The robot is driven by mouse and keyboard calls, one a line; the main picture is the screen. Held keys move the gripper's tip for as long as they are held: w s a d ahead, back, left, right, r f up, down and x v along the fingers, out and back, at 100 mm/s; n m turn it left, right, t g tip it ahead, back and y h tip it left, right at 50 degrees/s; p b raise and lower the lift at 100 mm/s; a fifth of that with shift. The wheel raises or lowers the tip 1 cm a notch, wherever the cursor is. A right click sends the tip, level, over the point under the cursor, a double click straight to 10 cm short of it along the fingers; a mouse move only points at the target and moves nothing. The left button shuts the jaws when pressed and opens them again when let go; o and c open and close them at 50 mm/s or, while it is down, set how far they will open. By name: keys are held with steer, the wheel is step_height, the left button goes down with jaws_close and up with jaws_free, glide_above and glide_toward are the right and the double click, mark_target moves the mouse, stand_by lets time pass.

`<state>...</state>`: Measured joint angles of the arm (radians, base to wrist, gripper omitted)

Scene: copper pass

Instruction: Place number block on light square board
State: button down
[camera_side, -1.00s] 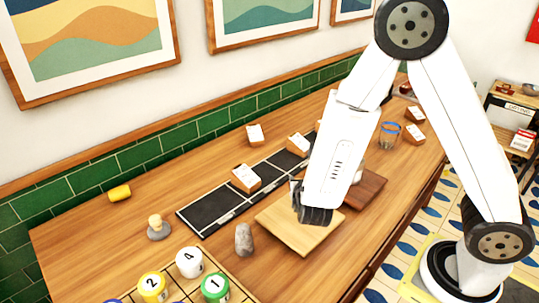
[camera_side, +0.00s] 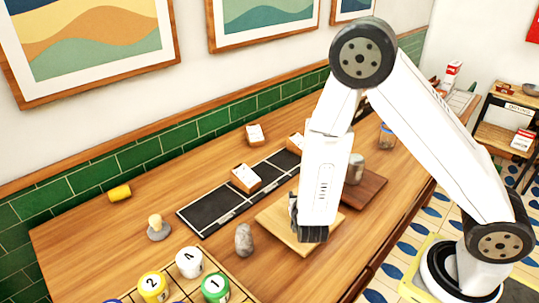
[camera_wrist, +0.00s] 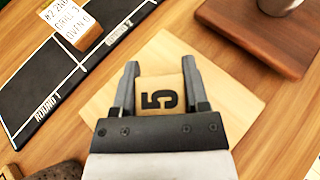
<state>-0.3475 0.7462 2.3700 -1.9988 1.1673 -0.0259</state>
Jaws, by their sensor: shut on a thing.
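A wooden number block (camera_wrist: 160,98) with a black 5 on it sits between the fingers of my gripper (camera_wrist: 160,65) in the wrist view. My gripper is shut on it. The light square board (camera_wrist: 238,98) lies under the block and the fingers. In the side view my gripper (camera_side: 308,224) is low over the same light board (camera_side: 273,219), and my arm hides the block there. I cannot tell whether the block touches the board.
A dark board (camera_side: 371,190) with a metal canister (camera_side: 354,169) lies right of the light board. A black strip (camera_side: 211,208) bearing cards on wooden blocks (camera_side: 246,178) lies to the left. A grey stone (camera_side: 244,240) and numbered cylinders (camera_side: 190,262) stand at front left.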

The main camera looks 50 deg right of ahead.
steer(key=shift+f, duration=0.3)
steer(key=shift+c, duration=0.5)
jaws_free()
steer(key=shift+r, duration=0.15)
steer(key=shift+v, duration=6.05)
steer(key=shift+d, duration=0.1)
